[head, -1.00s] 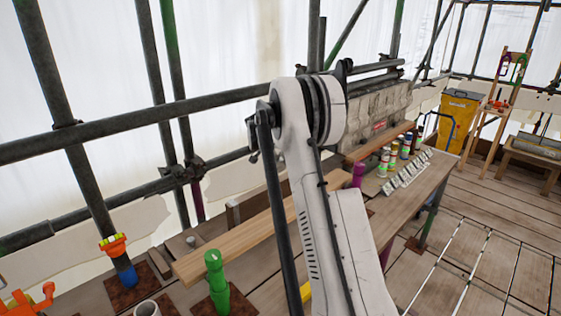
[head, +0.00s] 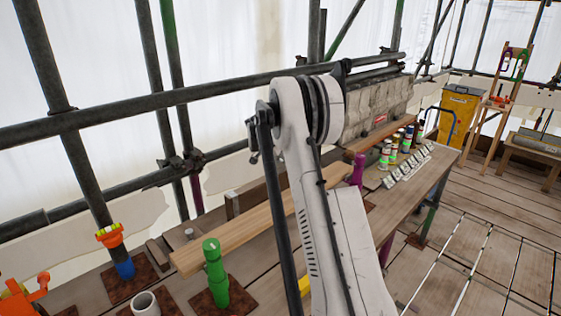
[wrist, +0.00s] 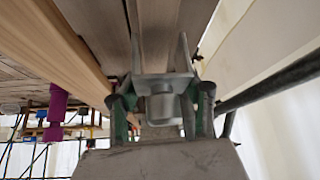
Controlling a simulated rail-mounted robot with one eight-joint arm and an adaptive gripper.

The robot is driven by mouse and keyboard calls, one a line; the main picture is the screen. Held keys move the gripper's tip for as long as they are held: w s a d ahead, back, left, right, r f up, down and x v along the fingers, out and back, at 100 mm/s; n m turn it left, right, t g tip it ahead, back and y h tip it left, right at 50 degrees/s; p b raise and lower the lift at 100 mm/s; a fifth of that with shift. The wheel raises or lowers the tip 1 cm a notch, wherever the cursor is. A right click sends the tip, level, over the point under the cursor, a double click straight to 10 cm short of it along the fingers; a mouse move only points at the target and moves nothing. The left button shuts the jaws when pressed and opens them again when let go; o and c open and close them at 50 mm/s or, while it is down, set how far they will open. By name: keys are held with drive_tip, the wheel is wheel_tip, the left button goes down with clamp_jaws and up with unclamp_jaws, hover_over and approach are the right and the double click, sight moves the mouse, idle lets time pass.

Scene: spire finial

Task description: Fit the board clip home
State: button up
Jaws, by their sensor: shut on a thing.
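In the wrist view my gripper (wrist: 162,100) is shut on a grey metal clip (wrist: 160,84), gripped from both sides. The clip has two upright plates, a cross plate and a round boss. Grey-brown boards lie beyond its upright plates; I cannot tell if it touches them. A pale timber board (wrist: 62,48) runs along the left of the wrist view, and it also shows in the head view (head: 235,232). In the head view my gripper and the held clip are not visible; my white arm blocks part of the bench.
A green post (head: 214,275), an orange-topped blue post (head: 123,268) and a grey cup (head: 145,303) stand at the lower left. Scaffold tubes (head: 130,115) cross behind. Several cans (head: 396,148) and silver brackets (head: 408,168) sit on the bench to the right. Floor at the right is mostly clear.

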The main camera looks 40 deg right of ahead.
sight(275, 162)
drive_tip(key=shift+f+b, duration=1.65)
drive_tip(key=shift+f, duration=0.85)
drive_tip(key=o, duration=1.9)
drive_tip(key=shift+p+v, duration=0.95)
drive_tip(key=shift+v, duration=3.6)
